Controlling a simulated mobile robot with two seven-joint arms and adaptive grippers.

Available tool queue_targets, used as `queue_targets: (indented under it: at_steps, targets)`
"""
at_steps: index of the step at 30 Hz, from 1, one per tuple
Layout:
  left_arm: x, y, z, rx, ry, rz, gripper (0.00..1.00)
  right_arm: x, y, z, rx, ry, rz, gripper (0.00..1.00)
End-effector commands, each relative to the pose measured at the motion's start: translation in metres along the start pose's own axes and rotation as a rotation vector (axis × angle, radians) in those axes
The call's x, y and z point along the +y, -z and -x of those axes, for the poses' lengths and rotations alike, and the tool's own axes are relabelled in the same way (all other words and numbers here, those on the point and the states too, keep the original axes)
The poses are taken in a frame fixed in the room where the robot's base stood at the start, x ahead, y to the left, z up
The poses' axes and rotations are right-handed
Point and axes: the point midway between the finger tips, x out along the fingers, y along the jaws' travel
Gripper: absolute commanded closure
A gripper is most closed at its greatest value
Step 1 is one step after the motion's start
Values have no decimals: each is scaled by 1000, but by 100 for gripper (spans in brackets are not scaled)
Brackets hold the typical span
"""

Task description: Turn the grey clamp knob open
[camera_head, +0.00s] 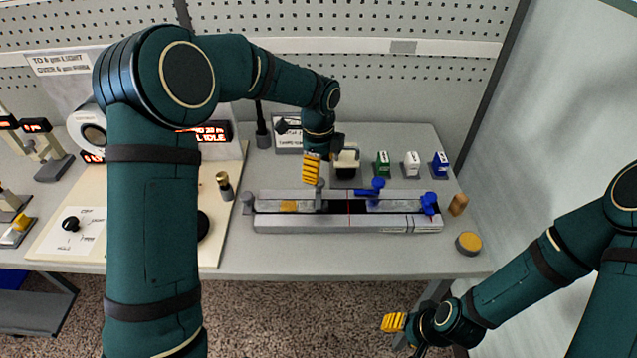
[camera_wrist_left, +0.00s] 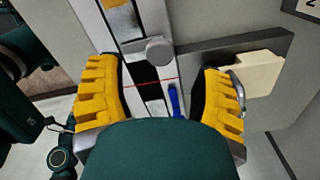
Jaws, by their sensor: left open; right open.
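The splicing fixture (camera_head: 300,223) is a long grey bar on the table. A grey clamp knob (camera_head: 319,194) stands on its left half, and in the left wrist view the round grey knob (camera_wrist_left: 159,51) lies beyond the fingertips, near the middle of the gap. My left gripper (camera_head: 324,168) is open above the back of the fixture, with its yellow fingers (camera_wrist_left: 160,95) apart and nothing visibly held. My right gripper (camera_head: 397,323) hangs low in front of the table, away from the fixture; its second finger is not clear.
Blue knobs (camera_head: 376,186) sit on the fixture's right half, with another blue one (camera_head: 429,203) at its right end. A cream-topped block (camera_head: 347,158) stands close behind my left gripper. Green, white and blue holders (camera_head: 411,164) stand at back right. The front table strip is clear.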

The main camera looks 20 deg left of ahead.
Motion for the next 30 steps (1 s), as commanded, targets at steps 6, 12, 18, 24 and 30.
queue_targets:
  at_steps: [6,12,18,24,30]
  targets:
    - [0,0,-35,0,-2,0,34,2,-3,-6,-6,1,2,48]
    - [0,0,-48,0,0,1,34,3,-4,-8,-9,1,2,48]
    - [0,0,-49,0,1,1,34,3,-4,-8,-9,1,2,48]
    - [0,0,-49,0,1,1,64,3,-4,-8,-9,1,2,48]
    - [0,0,-49,0,1,1,100,3,-4,-8,-9,1,2,48]
